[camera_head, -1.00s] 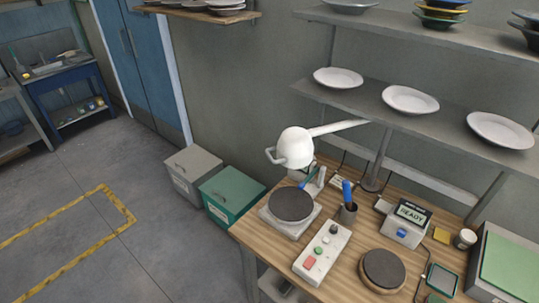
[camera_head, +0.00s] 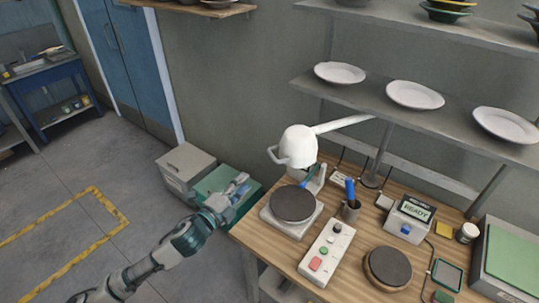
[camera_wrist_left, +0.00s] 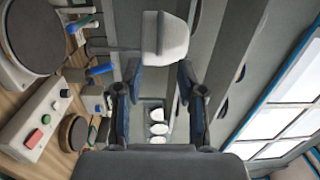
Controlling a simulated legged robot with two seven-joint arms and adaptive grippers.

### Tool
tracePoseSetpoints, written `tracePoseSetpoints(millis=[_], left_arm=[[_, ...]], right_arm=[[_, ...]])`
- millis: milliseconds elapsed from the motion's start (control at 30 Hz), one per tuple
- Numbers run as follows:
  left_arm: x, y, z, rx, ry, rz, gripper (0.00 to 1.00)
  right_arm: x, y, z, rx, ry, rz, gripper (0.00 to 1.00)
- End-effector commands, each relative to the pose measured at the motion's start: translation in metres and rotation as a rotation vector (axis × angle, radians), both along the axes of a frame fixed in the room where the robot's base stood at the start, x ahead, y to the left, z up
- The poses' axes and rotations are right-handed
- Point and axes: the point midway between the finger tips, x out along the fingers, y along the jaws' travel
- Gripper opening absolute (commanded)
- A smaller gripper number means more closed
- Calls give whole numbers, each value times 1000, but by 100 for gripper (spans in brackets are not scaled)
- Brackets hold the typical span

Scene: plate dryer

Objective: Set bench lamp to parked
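The bench lamp has a white rounded head (camera_head: 298,146) with a loop handle (camera_head: 277,155) on its left side. Its white arm (camera_head: 345,124) runs right to an upright post behind the bench. The head hangs over the back left of the bench, above a dark round plate. My left gripper (camera_head: 238,185) is left of and below the lamp head, in front of the green bin, apart from the lamp. In the left wrist view the gripper (camera_wrist_left: 158,74) is open and empty, with the lamp head (camera_wrist_left: 170,38) ahead of its fingertips. My right gripper is not in view.
The wooden bench (camera_head: 275,248) carries a button box (camera_head: 327,252), a cup with a blue-handled tool (camera_head: 350,208), a READY display (camera_head: 409,218) and round dark discs. A shelf with white plates (camera_head: 415,95) is above. A grey bin (camera_head: 186,165) and green bin (camera_head: 245,204) stand left.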

Motion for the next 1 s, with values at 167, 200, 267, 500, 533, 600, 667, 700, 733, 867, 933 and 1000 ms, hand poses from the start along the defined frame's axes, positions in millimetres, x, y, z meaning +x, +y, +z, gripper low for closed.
tracePoseSetpoints(millis=[167, 200, 267, 500, 533, 600, 667, 700, 733, 867, 933, 1000], left_arm=[[36, -26, 5, -3, -1, 0, 39], [44, -31, 6, -4, -1, 0, 39], [55, -39, 6, -4, 0, -1, 39], [98, -66, 7, -5, 0, 0, 39], [102, -68, 8, -4, 0, 0, 39], [110, -73, 8, -4, -1, 0, 39], [115, -76, 7, -5, 0, 0, 39], [118, -78, 7, -5, 0, 1, 39], [119, -79, 8, -5, 0, 1, 39], [122, -82, 7, -4, -1, 0, 39], [122, -82, 7, -4, -1, 0, 39], [122, -82, 7, -4, -1, 0, 39]], right_arm=[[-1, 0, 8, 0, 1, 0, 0], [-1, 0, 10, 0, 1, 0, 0], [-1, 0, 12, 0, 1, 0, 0], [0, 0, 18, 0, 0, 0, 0], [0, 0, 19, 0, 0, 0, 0], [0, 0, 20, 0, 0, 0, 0], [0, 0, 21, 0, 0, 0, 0], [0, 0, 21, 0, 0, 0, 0], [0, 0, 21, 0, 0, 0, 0], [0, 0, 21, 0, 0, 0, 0], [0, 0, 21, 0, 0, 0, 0], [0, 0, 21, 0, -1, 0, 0]])
